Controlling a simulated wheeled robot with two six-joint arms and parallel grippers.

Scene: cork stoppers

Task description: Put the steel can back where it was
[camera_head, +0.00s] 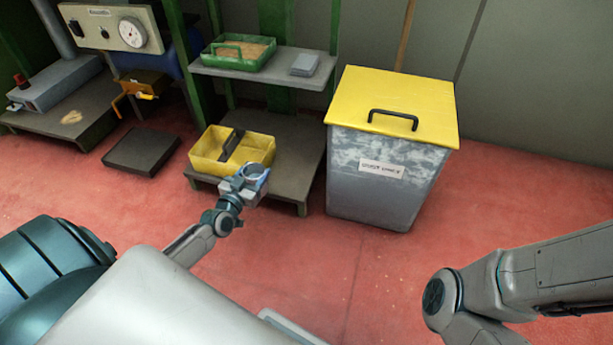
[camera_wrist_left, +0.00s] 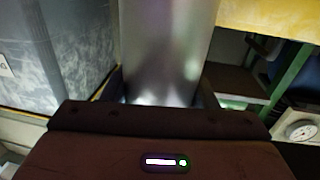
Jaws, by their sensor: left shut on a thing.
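The steel can (camera_wrist_left: 168,50) is a smooth grey metal cylinder that fills the middle of the left wrist view. In the head view only a small part of the can (camera_head: 257,171) shows, mostly hidden by my left gripper (camera_head: 246,184). My left gripper is shut on the can. In the head view they are in front of the yellow tote (camera_head: 205,165), over the front edge of the low dark shelf (camera_head: 285,192). I cannot tell how high the can is above the shelf. My right arm shows at the lower right, but its gripper is out of view.
A grey bin (camera_head: 370,195) with a yellow lid (camera_head: 350,92) stands right of the shelf. A green tray (camera_head: 238,62) and a small grey box (camera_head: 304,65) sit on the upper shelf. A dark slab (camera_head: 142,152) lies on the floor. The red floor in front is clear.

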